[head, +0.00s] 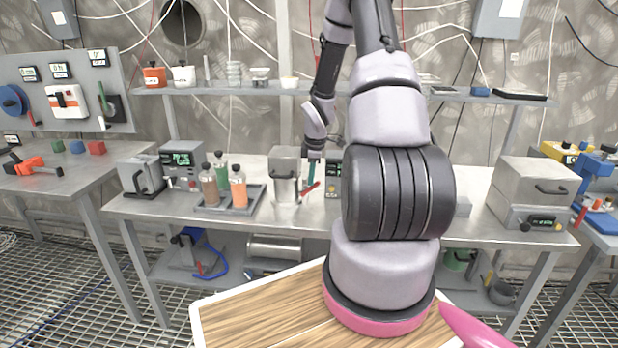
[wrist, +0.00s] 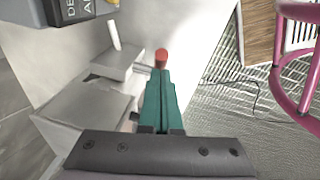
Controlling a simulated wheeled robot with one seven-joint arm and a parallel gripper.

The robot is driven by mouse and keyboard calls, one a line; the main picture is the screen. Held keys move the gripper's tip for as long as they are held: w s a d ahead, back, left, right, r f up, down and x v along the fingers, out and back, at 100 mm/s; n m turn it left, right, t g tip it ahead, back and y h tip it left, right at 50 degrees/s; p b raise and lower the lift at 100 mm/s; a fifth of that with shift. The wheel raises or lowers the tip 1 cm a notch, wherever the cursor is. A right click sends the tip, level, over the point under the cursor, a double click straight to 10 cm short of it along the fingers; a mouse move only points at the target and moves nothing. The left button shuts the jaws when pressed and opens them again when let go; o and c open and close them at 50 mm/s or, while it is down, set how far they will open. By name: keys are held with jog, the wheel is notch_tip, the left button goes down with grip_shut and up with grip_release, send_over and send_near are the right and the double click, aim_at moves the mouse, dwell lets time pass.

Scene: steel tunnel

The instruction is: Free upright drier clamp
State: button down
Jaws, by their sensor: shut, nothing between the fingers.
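The upright drier (head: 285,172) appears to be the grey steel unit with a rounded front on the middle bench. A red lever (head: 310,188) shows at its right side, likely the clamp's handle. My gripper (head: 311,176) points down just right of the unit, at the lever. In the wrist view my teal fingers (wrist: 160,95) are together with nothing between them. The lever's red end (wrist: 161,57) shows just beyond the fingertips; I cannot tell whether they touch. Grey block-like parts (wrist: 85,115) lie left of the fingers, with a pale upright peg (wrist: 115,35).
A tray of bottles (head: 228,197) stands left of the unit. A box with a green display (head: 333,178) is close on the right, partly behind my arm. A large steel oven (head: 535,192) stands at the bench's right end. A shelf (head: 270,88) runs above.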

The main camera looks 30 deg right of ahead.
aim_at(319, 182)
jog(key=shift+s+d+f, duration=0.75)
jog(key=shift+d+f, duration=0.05)
jog(key=shift+d, duration=0.25)
jog(key=shift+s+d+f, duration=0.2)
jog(key=shift+d+f, duration=0.1)
jog(key=shift+f, duration=0.1)
jog(key=shift+s+d+f, duration=0.1)
jog(key=shift+s+f, duration=0.05)
